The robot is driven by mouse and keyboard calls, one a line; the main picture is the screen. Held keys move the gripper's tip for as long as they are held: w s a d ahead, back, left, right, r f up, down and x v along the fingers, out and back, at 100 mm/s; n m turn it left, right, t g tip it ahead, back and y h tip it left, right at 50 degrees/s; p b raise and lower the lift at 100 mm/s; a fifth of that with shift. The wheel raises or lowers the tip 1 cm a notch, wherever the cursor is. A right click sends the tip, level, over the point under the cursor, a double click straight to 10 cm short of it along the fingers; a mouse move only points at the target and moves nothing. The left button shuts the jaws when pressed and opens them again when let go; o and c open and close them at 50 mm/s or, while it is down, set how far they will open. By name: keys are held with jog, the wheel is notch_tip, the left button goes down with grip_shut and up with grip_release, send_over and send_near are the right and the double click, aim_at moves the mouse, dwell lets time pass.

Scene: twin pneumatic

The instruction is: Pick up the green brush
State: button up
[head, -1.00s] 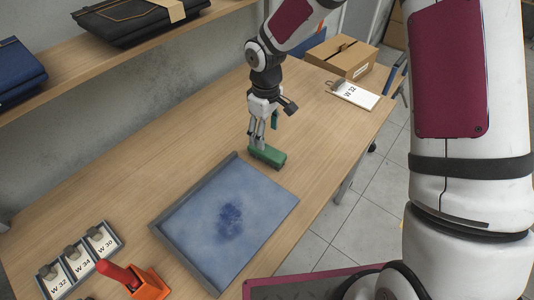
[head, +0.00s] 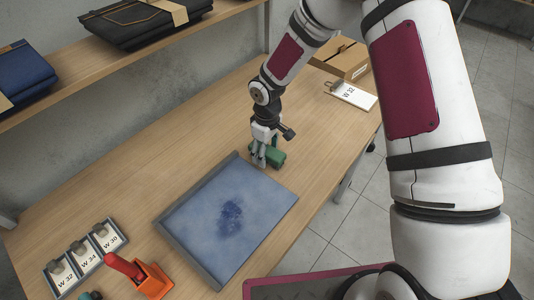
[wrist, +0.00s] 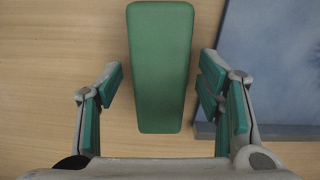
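The green brush (head: 279,156) lies on the wooden table beside the far right corner of the blue tray. In the wrist view its green back (wrist: 160,62) runs lengthwise away from me, between my fingers. My gripper (head: 265,163) is low over the table at the brush and partly covers it in the head view. In the wrist view my gripper (wrist: 160,100) is open, with a gap between the brush and each finger. The brush's underside is hidden.
The grey-rimmed blue tray (head: 181,248) lies close by; its edge (wrist: 204,132) is near my right finger. An orange holder (head: 152,281), label cards (head: 84,253), a clipboard (head: 352,94) and a cardboard box (head: 341,56) are on the table. A shelf (head: 65,90) runs along the wall.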

jog(key=c, duration=1.2)
jog(key=shift+r, duration=0.1)
jog(key=shift+w+r+b, duration=0.1)
jog(key=shift+r+b, duration=0.2)
jog(key=shift+r, duration=0.5)
jog(key=shift+s+a+r, duration=0.1)
jog(key=shift+s+r, duration=0.1)
jog(key=shift+r, duration=0.3)
jog(key=shift+s+a+r, duration=0.1)
jog(key=shift+s+r, duration=0.1)
jog(key=shift+r, duration=0.25)
jog(key=s+a, duration=0.1)
jog(key=s, duration=0.4)
jog(key=s+a+r+b, duration=0.1)
jog(key=s, duration=0.4)
jog(key=s+a, duration=0.1)
jog(key=s, duration=0.4)
jog(key=shift+a+r, duration=0.15)
jog(key=shift+a, duration=0.15)
